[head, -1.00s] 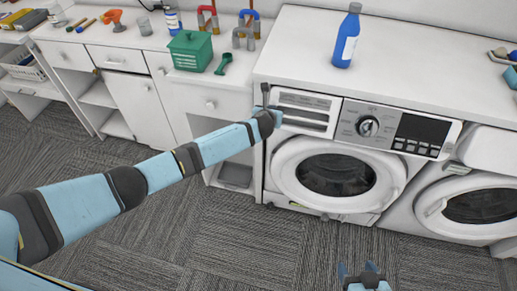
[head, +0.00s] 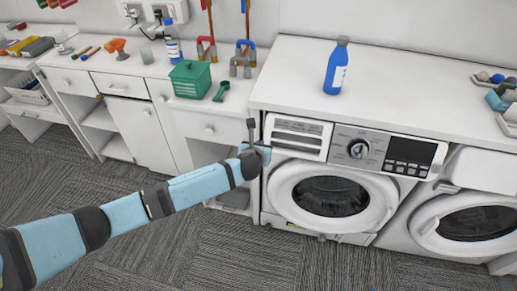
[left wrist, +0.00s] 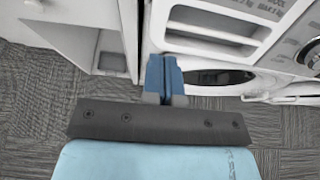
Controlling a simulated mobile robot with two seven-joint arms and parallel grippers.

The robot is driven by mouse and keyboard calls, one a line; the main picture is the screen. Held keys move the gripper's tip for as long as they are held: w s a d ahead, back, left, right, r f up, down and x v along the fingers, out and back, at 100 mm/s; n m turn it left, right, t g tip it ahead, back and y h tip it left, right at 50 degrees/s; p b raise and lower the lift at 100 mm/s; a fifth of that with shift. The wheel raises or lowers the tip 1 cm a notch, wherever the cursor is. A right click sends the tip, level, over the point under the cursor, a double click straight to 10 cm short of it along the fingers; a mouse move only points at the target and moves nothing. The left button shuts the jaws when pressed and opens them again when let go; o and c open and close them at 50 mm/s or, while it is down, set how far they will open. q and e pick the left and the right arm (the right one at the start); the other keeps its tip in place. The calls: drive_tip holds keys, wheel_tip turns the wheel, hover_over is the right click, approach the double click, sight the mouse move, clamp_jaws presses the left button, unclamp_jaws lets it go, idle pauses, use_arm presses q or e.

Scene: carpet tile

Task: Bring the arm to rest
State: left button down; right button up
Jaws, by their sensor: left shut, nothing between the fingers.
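My left arm comes in from the left in the head view. Its gripper (head: 264,152) is just in front of the left front edge of the washing machine (head: 345,150), beside the detergent drawer (head: 297,136). In the left wrist view the blue fingers (left wrist: 163,74) are together with nothing between them. They point at the gap between the white cabinet (left wrist: 80,35) and the machine. I cannot tell whether they touch the machine. My right gripper is out of the picture.
A blue bottle (head: 337,68) stands on the top above the washing machine. A green box (head: 190,80) and a green scoop (head: 222,91) are on the counter to the left. A second machine (head: 465,218) stands at the right. The carpet floor (head: 230,255) in front is clear.

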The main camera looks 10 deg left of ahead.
use_arm(q)
drive_tip(key=s+d+f+n+g+h, duration=0.1)
drive_tip(key=s+d+f+n+h, duration=0.15)
drive_tip(key=s+n, duration=0.55)
drive_tip(key=s+d+f+n+g+h, duration=0.15)
drive_tip(key=s+f+n, duration=0.3)
drive_tip(key=s, duration=0.55)
drive_tip(key=s+a+n, duration=0.4)
drive_tip(key=s+n, duration=0.5)
drive_tip(key=n, duration=0.1)
drive_tip(key=s+a+f+n, duration=0.1)
drive_tip(key=s+a+n, duration=0.3)
drive_tip(key=s+n, duration=0.6)
drive_tip(key=shift+a+t+y, duration=0.3)
drive_tip(key=shift+t+y, duration=0.1)
drive_tip(key=shift+t, duration=0.05)
drive_tip(key=shift+s+f+n, duration=0.1)
drive_tip(key=shift+n, duration=0.15)
